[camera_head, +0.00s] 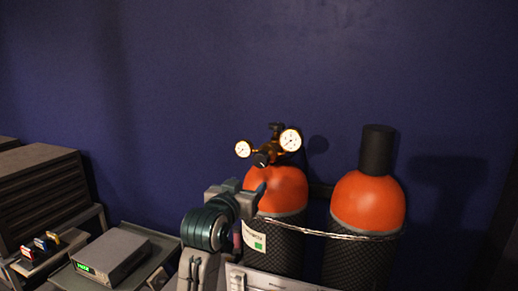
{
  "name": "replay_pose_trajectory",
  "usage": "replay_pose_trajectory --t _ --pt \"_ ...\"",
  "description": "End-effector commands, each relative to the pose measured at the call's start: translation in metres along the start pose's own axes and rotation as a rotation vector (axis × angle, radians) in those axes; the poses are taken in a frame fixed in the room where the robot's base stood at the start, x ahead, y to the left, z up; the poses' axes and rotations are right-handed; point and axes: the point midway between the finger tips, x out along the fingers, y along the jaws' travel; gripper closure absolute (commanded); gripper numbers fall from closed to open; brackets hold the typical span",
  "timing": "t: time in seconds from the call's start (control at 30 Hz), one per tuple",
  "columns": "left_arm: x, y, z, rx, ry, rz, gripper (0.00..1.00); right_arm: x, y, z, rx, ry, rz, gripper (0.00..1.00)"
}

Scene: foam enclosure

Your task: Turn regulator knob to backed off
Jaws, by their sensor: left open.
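The regulator (273,147) is brass and sits on top of the left orange-topped gas cylinder (284,188). It carries two round white dial gauges, a left one (243,149) and a higher right one (290,140). The black regulator knob (261,160) faces me at the front, between and below the gauges. My left gripper (256,190) is just below and slightly left of the knob, in front of the left cylinder's shoulder. It looks apart from the knob. The jaws are open and I see nothing between them. My right gripper is not in view.
A second orange cylinder (368,204) with a black cap (377,150) stands to the right. A chain (330,235) runs across both cylinders. At left are a grey instrument with a green display (112,254) and a slatted cabinet (40,190). A dark blue wall is behind.

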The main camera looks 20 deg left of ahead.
Motion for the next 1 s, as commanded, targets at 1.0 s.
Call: replay_pose_trajectory --t 1.0 --pt "0.098 0.001 -0.03 0.0 0.037 0.002 0.35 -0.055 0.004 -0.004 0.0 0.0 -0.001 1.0"
